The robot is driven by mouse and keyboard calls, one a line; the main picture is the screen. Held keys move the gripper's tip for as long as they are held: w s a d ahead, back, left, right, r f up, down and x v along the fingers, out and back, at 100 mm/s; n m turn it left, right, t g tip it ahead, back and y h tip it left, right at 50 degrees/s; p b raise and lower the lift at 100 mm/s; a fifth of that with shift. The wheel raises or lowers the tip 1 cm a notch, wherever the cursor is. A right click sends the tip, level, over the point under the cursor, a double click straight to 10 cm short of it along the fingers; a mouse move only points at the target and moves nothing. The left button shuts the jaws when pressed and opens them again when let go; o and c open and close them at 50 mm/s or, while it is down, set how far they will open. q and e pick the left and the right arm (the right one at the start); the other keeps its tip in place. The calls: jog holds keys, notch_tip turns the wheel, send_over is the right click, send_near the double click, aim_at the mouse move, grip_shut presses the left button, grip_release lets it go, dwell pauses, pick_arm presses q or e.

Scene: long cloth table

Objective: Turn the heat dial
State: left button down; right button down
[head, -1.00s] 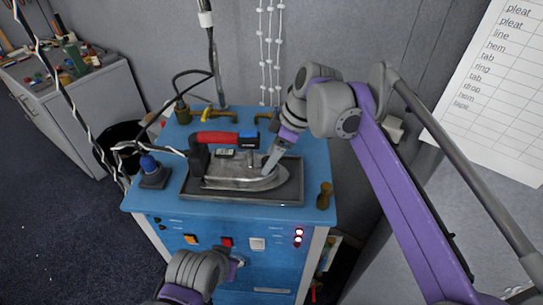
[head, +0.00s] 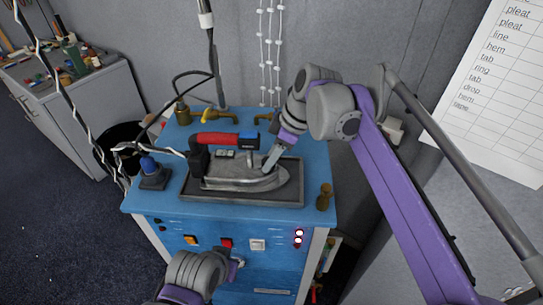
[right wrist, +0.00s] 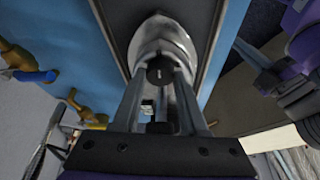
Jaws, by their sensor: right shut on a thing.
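A metal iron (head: 235,183) with a red and blue handle (head: 216,139) lies in a dark tray (head: 287,195) on the blue station. Its dark round heat dial (right wrist: 160,69) shows in the right wrist view, near the iron's front end. My right gripper (head: 271,162) reaches down to the iron at the front of the handle. In the right wrist view its two fingers (right wrist: 160,75) stand on either side of the dial and are shut on it. The dial is hidden in the head view. My left gripper (head: 236,266) is low in front of the station; its fingers are mostly hidden.
A blue-topped bottle (head: 151,170) stands left of the tray, a brass fitting (head: 324,197) right of it. Brass taps (head: 217,117) line the back edge. Cables hang around the iron. A grey cabinet (head: 75,110) with clutter stands at the left.

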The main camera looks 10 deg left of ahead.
jog(key=m, duration=0.2)
jog(key=m+t, duration=0.1)
jog(key=m, duration=0.1)
jog(key=m+t, duration=0.1)
jog(key=shift+s+m+p, duration=0.25)
jog(key=shift+m+p, duration=0.15)
pick_arm(q)
jog(key=shift+w+r+p, duration=0.2)
jog(key=shift+w+r, duration=0.05)
jog(key=shift+r, duration=0.3)
jog(key=shift+w+r+p, duration=0.15)
jog(key=shift+w+r, duration=0.1)
jog(key=shift+r, duration=0.3)
pick_arm(e)
jog(key=m, duration=0.2)
jog(key=m+t+h, duration=0.1)
jog(key=m, duration=0.1)
jog(key=shift+s+a+m+t+h, duration=0.1)
jog(key=shift+a+m+t+h, duration=0.1)
jog(key=shift+m+t+h, duration=0.15)
jog(key=shift+m, duration=0.25)
jog(key=shift+c, duration=2.2)
grip_release()
jog(key=shift+r, duration=0.1)
pick_arm(q)
jog(key=shift+w+r, duration=0.2)
jog(key=shift+r, duration=0.15)
pick_arm(e)
jog(key=v, duration=1)
jog(key=shift+r, duration=0.3)
